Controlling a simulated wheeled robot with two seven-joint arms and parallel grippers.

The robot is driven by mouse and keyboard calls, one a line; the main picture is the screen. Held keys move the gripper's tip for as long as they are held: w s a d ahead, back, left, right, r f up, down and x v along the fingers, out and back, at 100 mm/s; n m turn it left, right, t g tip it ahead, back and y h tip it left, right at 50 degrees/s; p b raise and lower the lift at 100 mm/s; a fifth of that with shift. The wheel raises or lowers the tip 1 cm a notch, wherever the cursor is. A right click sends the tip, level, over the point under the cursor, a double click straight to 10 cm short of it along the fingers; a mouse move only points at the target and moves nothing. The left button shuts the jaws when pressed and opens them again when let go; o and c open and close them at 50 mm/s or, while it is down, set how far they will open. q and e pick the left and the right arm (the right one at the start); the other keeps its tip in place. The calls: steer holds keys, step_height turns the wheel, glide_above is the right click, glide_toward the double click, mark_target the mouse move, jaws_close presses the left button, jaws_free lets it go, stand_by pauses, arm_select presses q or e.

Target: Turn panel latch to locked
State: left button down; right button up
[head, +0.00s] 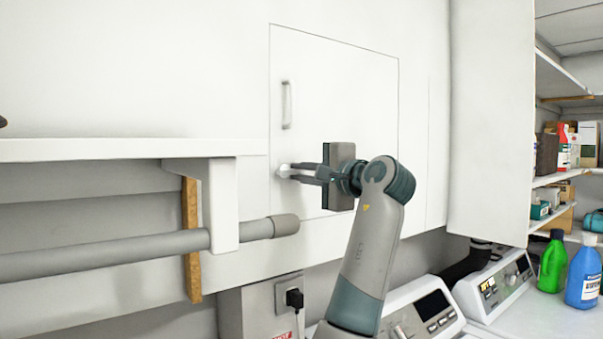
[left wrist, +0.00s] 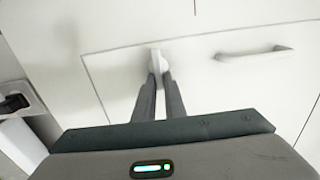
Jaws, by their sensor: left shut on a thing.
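A white panel door (head: 345,105) is set flush in the white wall, with a vertical bar handle (head: 287,105) near its left edge. Below the handle is a small white latch (head: 284,170). My left gripper (head: 287,171) is at the latch, its two dark fingers closed around it. In the left wrist view the fingers (left wrist: 159,75) meet on the latch (left wrist: 156,58), and the handle (left wrist: 254,53) lies to the right. The fingers partly cover the latch, so its exact turn is hard to tell. My right gripper is not seen.
A white shelf (head: 120,149) with a grey rod (head: 110,254) below it stands left of the panel. A power socket (head: 292,297) and appliances (head: 420,312) are below. Green (head: 553,262) and blue (head: 583,277) bottles stand at right, near stocked shelves.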

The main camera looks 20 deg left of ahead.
arm_select(q)
steer(key=c, duration=1.8)
jaws_free()
steer(key=shift+d, duration=0.1)
steer(key=shift+b+v, duration=0.55)
steer(key=shift+v, duration=0.25)
steer(key=b+v, duration=0.5)
steer(key=v, duration=1)
steer(key=shift+s+d+f+b, duration=0.1)
steer(key=shift+s+d+b, duration=0.1)
steer(key=shift+d+b, duration=0.1)
